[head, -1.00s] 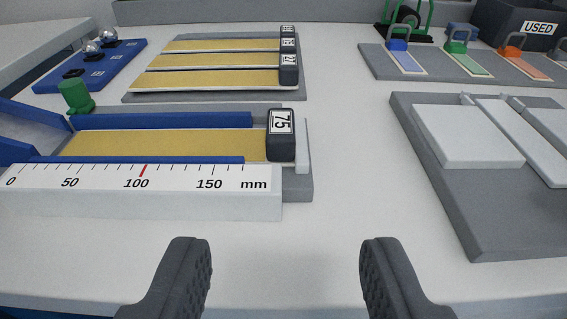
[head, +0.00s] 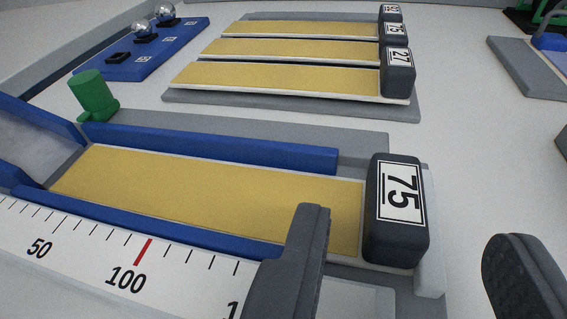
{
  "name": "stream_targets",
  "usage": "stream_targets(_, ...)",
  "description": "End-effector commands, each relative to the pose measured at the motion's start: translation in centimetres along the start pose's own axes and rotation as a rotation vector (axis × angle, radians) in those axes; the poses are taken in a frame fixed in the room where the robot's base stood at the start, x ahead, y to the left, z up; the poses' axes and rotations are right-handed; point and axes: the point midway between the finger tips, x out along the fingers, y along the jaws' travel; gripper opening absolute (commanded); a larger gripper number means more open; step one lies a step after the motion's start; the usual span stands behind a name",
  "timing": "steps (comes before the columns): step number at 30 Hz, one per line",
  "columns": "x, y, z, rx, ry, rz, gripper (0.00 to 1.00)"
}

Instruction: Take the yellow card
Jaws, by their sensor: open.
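A long yellow card (head: 215,200) lies flat in a channel between two blue rails (head: 210,146). Its right end carries a dark block (head: 398,245) with a white label reading 75. Several more yellow cards with dark end blocks lie side by side on a grey rack (head: 300,108) behind; the nearest of these (head: 290,78) is labelled 27. My gripper (head: 410,225) is open, with the 75 block between its fingers in the picture. The left finger covers part of the channel card and front rail; the right finger is apart from the block, over bare table.
A white scale (head: 75,250) in millimetres runs along the channel's front, with a red mark at 100. A green knob (head: 94,95) stands at the channel's left. A blue holder (head: 145,60) with shiny balls is at the back left.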

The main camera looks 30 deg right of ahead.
Motion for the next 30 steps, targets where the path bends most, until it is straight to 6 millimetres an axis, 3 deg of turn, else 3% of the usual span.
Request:
stream_targets(6, 2.6, 0.0, 0.1, 0.001, -0.001, -0.001, 0.45)
stream_targets(13, 2.7, -0.1, -0.1, 0.001, 0.0, -0.002, 0.45)
stream_targets(14, 2.7, -0.1, -0.1, 0.001, 0.0, -0.002, 0.43)
stream_targets(18, 2.7, -0.1, 0.0, 0.001, -0.001, -0.002, 0.04)
stream_targets(19, 2.7, -0.1, 0.0, 0.001, -0.001, -0.002, 0.0)
stream_targets(30, 2.6, -0.1, -0.2, 0.001, 0.0, -0.002, 0.0)
